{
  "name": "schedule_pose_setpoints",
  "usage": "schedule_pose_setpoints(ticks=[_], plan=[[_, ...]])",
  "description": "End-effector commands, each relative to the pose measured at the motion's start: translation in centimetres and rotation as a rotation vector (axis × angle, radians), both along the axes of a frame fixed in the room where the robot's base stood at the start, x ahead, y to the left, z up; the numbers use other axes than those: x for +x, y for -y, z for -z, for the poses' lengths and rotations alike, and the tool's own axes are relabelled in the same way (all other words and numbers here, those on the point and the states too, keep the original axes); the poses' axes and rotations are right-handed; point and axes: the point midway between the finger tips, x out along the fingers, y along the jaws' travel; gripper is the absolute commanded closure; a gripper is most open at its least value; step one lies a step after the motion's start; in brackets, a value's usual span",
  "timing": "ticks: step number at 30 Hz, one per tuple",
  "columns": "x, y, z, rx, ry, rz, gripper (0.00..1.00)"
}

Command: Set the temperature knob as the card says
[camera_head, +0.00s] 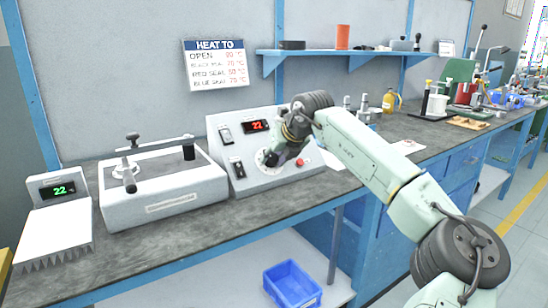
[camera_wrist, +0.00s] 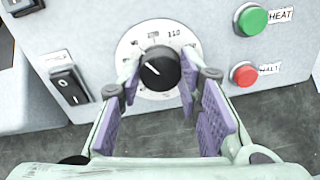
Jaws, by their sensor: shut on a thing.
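The temperature knob (camera_wrist: 160,70) is black and round, on a white dial on the front of the control box (camera_head: 222,130). Its white mark is on the left side of the cap; "110" shows at the dial's upper right, while other dial marks are too small or hidden. My gripper (camera_wrist: 160,76) is shut on the knob, with one purple-padded finger on each side. The card (camera_head: 215,64) on the wall reads "HEAT TO", with open, black, red seal and blue seal lines; open looks like 80 °C.
The box's red display (camera_head: 256,126) reads 22. A green HEAT button (camera_wrist: 253,18) and a red HALT button (camera_wrist: 244,74) are right of the knob; a black rocker switch (camera_wrist: 69,85) is left. A clamp fixture (camera_head: 165,190) and a green-lit readout (camera_head: 58,190) stand further left.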

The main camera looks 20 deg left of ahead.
Motion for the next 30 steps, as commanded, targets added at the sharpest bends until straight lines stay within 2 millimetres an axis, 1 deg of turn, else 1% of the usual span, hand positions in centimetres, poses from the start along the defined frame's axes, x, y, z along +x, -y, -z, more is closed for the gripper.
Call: schedule_pose_setpoints(ticks=[5,6,14,24,26,30], plan=[[0.0,0.0,0.0,-0.001,0.000,-0.001,0.96],[0.0,0.0,0.0,-0.001,0.000,-0.001,0.66],[0.0,0.0,0.0,-0.001,0.001,-0.001,0.48],[-0.1,0.1,-0.2,0.000,0.002,-0.001,0.48],[-0.3,0.4,-0.6,-0.001,0.002,-0.001,0.48],[-1.3,1.6,-2.2,-0.002,0.004,0.002,0.48]])
